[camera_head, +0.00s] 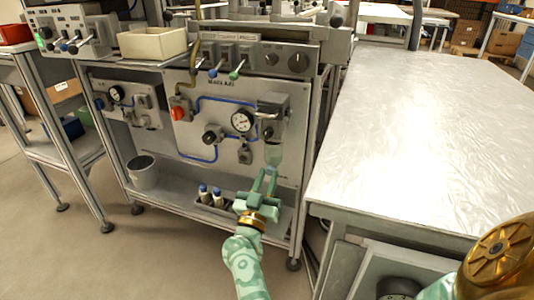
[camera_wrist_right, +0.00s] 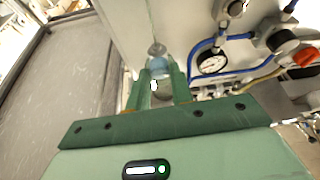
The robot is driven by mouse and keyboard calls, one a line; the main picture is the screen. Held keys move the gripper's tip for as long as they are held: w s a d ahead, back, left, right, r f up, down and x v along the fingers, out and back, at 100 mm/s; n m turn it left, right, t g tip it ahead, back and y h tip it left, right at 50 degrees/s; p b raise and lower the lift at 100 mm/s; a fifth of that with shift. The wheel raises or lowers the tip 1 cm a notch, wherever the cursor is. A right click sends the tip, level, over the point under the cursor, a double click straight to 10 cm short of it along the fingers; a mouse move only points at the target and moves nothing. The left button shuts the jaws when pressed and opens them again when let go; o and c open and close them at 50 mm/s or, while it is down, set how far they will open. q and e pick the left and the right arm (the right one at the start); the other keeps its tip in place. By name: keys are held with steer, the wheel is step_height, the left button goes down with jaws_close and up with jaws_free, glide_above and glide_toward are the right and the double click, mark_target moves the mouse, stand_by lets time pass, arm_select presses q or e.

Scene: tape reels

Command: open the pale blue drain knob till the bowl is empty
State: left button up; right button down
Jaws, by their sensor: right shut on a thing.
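The clear, greenish bowl (camera_head: 274,154) hangs under a grey filter body (camera_head: 272,118) on the right of the upright panel. I cannot make out a liquid level in it. My right gripper (camera_head: 270,174) reaches up from below, its fingertips just under the bowl. In the right wrist view, the right gripper (camera_wrist_right: 159,74) is shut on the pale blue drain knob (camera_wrist_right: 158,64), with one green finger on each side. The fingers hide part of the knob, and its turn cannot be read. My left gripper is not in view.
A pressure gauge (camera_head: 242,121) and a red knob (camera_head: 178,113) sit left of the bowl. A wide, bare metal table (camera_head: 425,130) is on the right.

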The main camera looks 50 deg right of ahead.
steer(key=m+g, duration=0.2)
steer(key=m, duration=0.2)
steer(key=shift+w+h, duration=0.1)
steer(key=shift+h, duration=0.3)
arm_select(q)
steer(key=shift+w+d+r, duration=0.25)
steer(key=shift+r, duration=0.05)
arm_select(e)
steer(key=c, duration=1.2)
jaws_free()
steer(key=shift+c, duration=0.2)
steer(key=shift+a, duration=0.15)
steer(key=shift+a+f, duration=0.2)
steer(key=shift+a, duration=0.1)
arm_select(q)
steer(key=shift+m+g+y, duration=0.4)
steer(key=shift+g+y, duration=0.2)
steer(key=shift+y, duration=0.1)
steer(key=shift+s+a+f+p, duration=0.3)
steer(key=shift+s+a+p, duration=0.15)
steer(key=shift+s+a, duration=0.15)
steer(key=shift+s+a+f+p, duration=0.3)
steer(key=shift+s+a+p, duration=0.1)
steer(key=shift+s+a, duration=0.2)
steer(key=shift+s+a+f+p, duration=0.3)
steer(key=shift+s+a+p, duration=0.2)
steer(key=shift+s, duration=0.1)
arm_select(e)
steer(key=v, duration=1.5)
steer(key=shift+a, duration=0.2)
